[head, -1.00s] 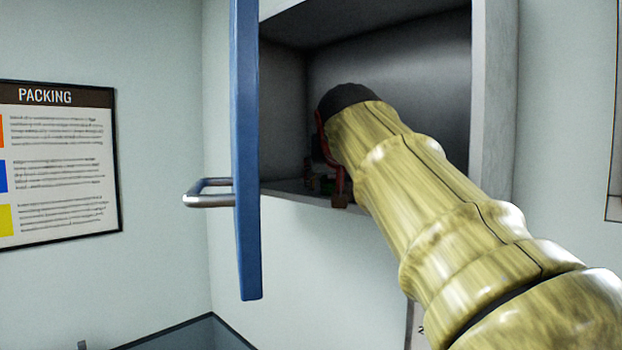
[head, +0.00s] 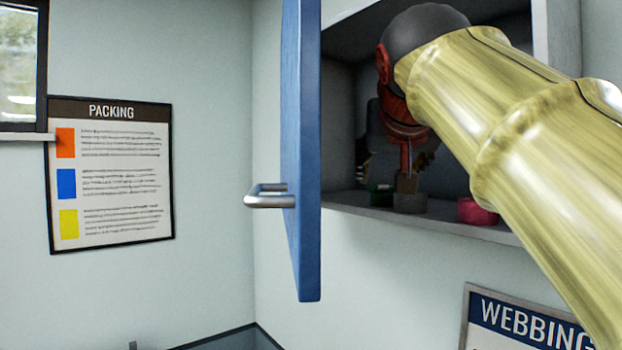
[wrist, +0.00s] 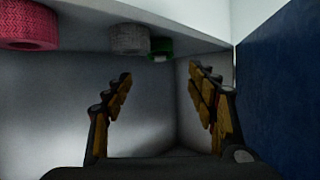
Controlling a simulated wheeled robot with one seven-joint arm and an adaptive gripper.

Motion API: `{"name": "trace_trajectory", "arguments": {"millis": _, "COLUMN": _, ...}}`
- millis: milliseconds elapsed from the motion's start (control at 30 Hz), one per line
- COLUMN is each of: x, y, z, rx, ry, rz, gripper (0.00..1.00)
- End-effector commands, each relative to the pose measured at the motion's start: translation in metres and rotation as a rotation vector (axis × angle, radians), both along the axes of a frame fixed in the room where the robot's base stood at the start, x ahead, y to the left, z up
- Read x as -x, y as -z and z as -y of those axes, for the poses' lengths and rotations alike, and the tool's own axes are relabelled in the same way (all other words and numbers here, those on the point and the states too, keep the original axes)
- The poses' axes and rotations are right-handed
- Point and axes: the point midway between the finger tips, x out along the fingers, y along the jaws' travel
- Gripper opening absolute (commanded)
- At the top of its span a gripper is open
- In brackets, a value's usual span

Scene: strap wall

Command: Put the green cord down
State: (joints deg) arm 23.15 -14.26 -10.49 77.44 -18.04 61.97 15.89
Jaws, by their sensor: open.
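The green cord (head: 381,192) is a small green roll on the floor of the open wall cabinet, near the cabinet's left end. It also shows in the wrist view (wrist: 160,49), partly cut off by the grey-brown roll beside it. My gripper (wrist: 160,75) is open, with nothing between its fingers. In the wrist view the green cord appears past the fingertips, apart from both fingers. In the head view my gripper (head: 400,160) is inside the cabinet, above and around the rolls, and my arm hides part of it.
A grey-brown roll (head: 410,203) stands right of the green cord, and a pink roll (head: 477,211) is farther right. The blue cabinet door (head: 301,150) stands open on the left, its metal handle (head: 268,197) sticking out. The door is close to my gripper in the wrist view.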

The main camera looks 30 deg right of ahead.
Motion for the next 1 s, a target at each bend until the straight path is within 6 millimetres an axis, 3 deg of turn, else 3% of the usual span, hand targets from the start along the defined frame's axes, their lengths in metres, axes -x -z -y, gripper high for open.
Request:
{"name": "trace_trajectory", "arguments": {"millis": 333, "x": 0.004, "y": -0.002, "z": -0.004, "rx": -0.001, "ry": -0.001, "rz": -0.001, "gripper": 0.57}}
{"name": "trace_trajectory", "arguments": {"millis": 467, "x": -0.001, "y": 0.019, "z": -0.014, "rx": -0.012, "ry": -0.033, "rz": -0.031, "gripper": 0.57}}
{"name": "trace_trajectory", "arguments": {"millis": 567, "x": -0.009, "y": 0.063, "z": -0.034, "rx": -0.035, "ry": -0.098, "rz": -0.093, "gripper": 0.57}}
{"name": "trace_trajectory", "arguments": {"millis": 667, "x": -0.015, "y": 0.132, "z": -0.067, "rx": -0.068, "ry": -0.198, "rz": -0.182, "gripper": 0.57}}
{"name": "trace_trajectory", "arguments": {"millis": 733, "x": -0.014, "y": 0.188, "z": -0.094, "rx": -0.093, "ry": -0.275, "rz": -0.251, "gripper": 0.57}}
{"name": "trace_trajectory", "arguments": {"millis": 867, "x": -0.002, "y": 0.275, "z": -0.134, "rx": -0.131, "ry": -0.388, "rz": -0.357, "gripper": 0.57}}
{"name": "trace_trajectory", "arguments": {"millis": 1000, "x": 0.025, "y": 0.372, "z": -0.177, "rx": -0.171, "ry": -0.505, "rz": -0.472, "gripper": 0.57}}
